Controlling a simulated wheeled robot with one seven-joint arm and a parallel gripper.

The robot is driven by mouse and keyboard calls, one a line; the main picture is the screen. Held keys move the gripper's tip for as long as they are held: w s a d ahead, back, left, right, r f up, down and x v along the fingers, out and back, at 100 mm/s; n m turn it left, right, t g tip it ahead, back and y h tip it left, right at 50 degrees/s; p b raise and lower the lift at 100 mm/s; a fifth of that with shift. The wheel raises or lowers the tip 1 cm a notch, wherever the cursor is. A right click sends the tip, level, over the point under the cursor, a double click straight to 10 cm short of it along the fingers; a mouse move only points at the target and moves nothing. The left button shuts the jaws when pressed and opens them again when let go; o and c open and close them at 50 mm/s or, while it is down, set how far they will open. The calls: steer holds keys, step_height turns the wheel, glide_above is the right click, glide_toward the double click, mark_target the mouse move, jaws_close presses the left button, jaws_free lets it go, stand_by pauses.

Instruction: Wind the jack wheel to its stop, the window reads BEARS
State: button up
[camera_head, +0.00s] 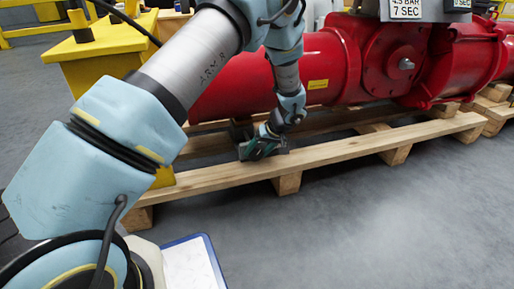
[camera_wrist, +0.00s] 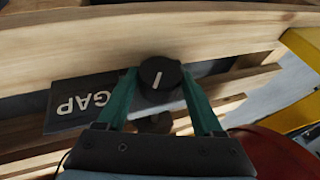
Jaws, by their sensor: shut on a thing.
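My gripper (camera_head: 258,151) is low at the wooden pallet, in front of the red actuator. In the wrist view its two teal fingers (camera_wrist: 159,76) stand on either side of a round black wheel (camera_wrist: 159,72) with a white pointer line, and are shut on it. A dark plate (camera_wrist: 66,104) beside the left finger carries the pale word GAP, turned in the picture. The word BEARS does not show. In the head view the wheel is hidden by my gripper, and the plate's lettering cannot be read.
The red actuator (camera_head: 235,92) lies along the wooden pallet (camera_head: 350,149), close behind my gripper. A yellow stand (camera_head: 90,70) is at the left. White sign plates reading 4.5 BAR, 7 SEC (camera_head: 407,9) are above the actuator. Grey floor (camera_head: 400,220) in front is clear.

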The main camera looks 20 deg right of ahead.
steer(key=y, duration=0.1)
steer(key=y+p, duration=0.1)
steer(key=y, duration=0.1)
steer(key=shift+d+f+m+t, duration=0.2)
steer(key=shift+d+m+t, duration=0.2)
steer(key=y, duration=0.1)
steer(key=y+b, duration=0.1)
steer(key=y, duration=0.1)
steer(key=shift+d+f+m+t, duration=0.15)
steer(key=shift+f+m+t, duration=0.15)
steer(key=shift+f, duration=0.05)
steer(key=y+b, duration=0.1)
steer(key=b, duration=0.1)
steer(key=m+t+y+b, duration=0.1)
steer(key=y+b, duration=0.1)
steer(key=shift+d+f, duration=0.1)
steer(key=shift+f, duration=0.25)
steer(key=y+b, duration=0.1)
steer(key=b, duration=0.2)
steer(key=shift+m+t+y, duration=0.3)
steer(key=shift+t+y, duration=0.1)
steer(key=shift+r+y+b, duration=0.15)
steer(key=shift+y+b, duration=0.15)
steer(key=shift+b, duration=0.05)
steer(key=o, duration=1.4)
steer(key=shift+c, duration=0.2)
